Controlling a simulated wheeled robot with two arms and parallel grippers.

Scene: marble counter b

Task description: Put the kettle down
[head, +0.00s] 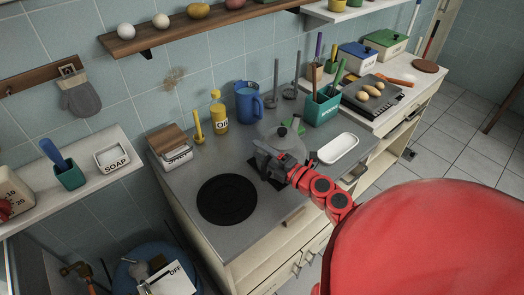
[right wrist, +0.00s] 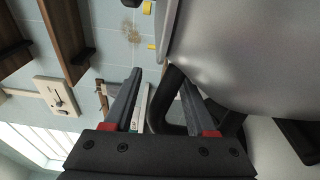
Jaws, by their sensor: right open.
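The silver kettle (head: 276,137) stands on the counter by the rear hot plate, partly hidden behind my right gripper (head: 268,158). Its grey body (right wrist: 245,55) fills the upper right of the right wrist view. Its black handle (right wrist: 168,105) shows there between and partly behind the fingers of my right gripper (right wrist: 160,97). The jaws are open, with a finger on either side of part of the handle. I cannot tell whether a finger touches it. The kettle's underside is hidden. My left gripper is not in view.
A round black hot plate (head: 227,198) lies clear at the front left. A white dish (head: 338,148) and a teal utensil holder (head: 322,108) stand to the right. A blue jug (head: 248,102) and a yellow oil bottle (head: 219,113) stand behind, near the wall.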

